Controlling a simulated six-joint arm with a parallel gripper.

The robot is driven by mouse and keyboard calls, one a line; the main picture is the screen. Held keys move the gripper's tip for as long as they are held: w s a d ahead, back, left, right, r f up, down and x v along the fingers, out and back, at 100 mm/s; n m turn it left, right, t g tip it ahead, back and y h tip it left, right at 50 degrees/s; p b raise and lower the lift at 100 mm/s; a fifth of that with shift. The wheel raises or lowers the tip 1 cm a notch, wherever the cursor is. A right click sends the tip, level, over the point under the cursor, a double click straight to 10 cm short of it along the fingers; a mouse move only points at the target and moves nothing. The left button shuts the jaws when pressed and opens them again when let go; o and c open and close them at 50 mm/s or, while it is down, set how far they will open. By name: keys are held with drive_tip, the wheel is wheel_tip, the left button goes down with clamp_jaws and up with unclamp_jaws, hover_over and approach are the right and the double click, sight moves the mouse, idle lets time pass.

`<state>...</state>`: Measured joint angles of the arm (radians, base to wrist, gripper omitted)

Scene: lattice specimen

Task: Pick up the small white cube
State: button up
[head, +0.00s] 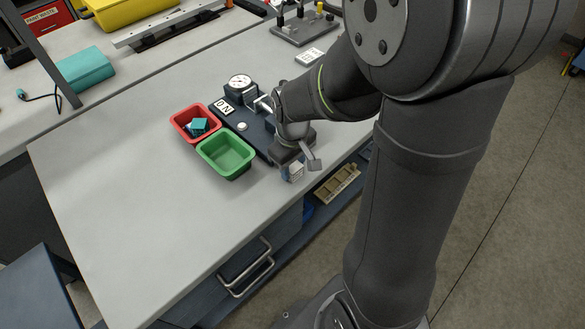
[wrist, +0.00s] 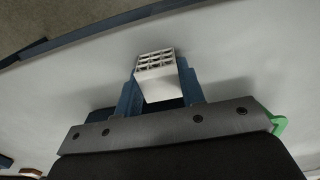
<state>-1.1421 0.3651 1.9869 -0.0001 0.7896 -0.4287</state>
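The small white cube (wrist: 160,82) has a lattice of square openings on one face and a plain face beside it. In the wrist view it fills the gap between the two blue fingers of my gripper (wrist: 162,84), which appear to touch its sides. In the head view the cube (head: 294,172) shows below my gripper (head: 290,170), near the front edge of the bench. Most of the fingers are hidden there by the wrist. I cannot tell whether the cube rests on the bench or hangs just above it.
A green bin (head: 227,155) stands left of my gripper, with a red bin (head: 180,118) holding teal pieces behind it. A dark fixture plate (head: 255,133) with a dial gauge (head: 240,85) is close beside my wrist. The front left bench top is clear.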

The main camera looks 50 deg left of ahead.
drive_tip(key=shift+r, duration=0.1)
drive_tip(key=shift+r, duration=0.55)
wheel_tip(320, 180, up, 3)
drive_tip(key=shift+f, duration=0.15)
drive_tip(key=w+d+r, duration=0.6)
drive_tip(key=d+r, duration=0.1)
drive_tip(key=d, duration=0.3)
drive_tip(key=w+d+f+m, duration=0.5)
drive_tip(key=w, duration=0.4)
drive_tip(key=w+d+f+m, duration=0.4)
drive_tip(key=w+f+m, duration=0.15)
drive_tip(key=w, duration=0.35)
drive_tip(key=w+d+f+m, duration=0.3)
drive_tip(key=d+f, duration=0.3)
drive_tip(key=d, duration=0.2)
drive_tip(key=w+d+f+m, duration=0.4)
drive_tip(key=w+d+f, duration=0.1)
drive_tip(key=d, duration=0.3)
drive_tip(key=shift+w+f, duration=0.35)
drive_tip(key=shift+f, duration=0.05)
drive_tip(key=shift+m, duration=0.25)
